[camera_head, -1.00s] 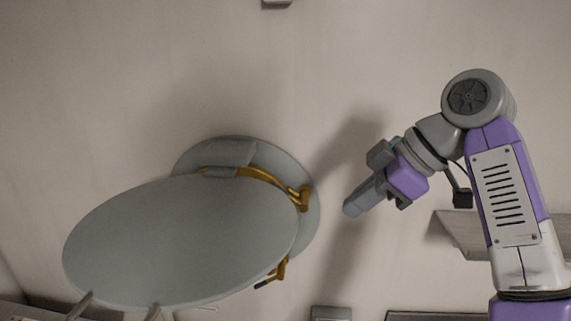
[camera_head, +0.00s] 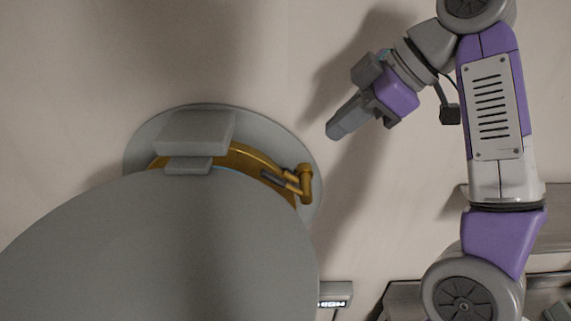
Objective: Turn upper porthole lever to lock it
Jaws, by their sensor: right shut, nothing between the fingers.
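The porthole's brass ring (camera_head: 238,155) shows behind its large grey round cover (camera_head: 170,250), which stands tilted out from the wall under a grey hinge block (camera_head: 197,130). The upper brass lever (camera_head: 305,183) sits at the ring's right side, with a dark-tipped handle pointing left towards the ring. The lower lever is not visible now. My right gripper (camera_head: 334,132) is shut and empty, above and right of the upper lever and apart from it in the picture. It points down and left. My left gripper is out of view.
The pale wall is bare above the porthole and between it and my right arm. A small lit box (camera_head: 335,294) sits low on the wall. A grey shelf-like edge (camera_head: 405,293) lies at the lower right, partly behind my arm.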

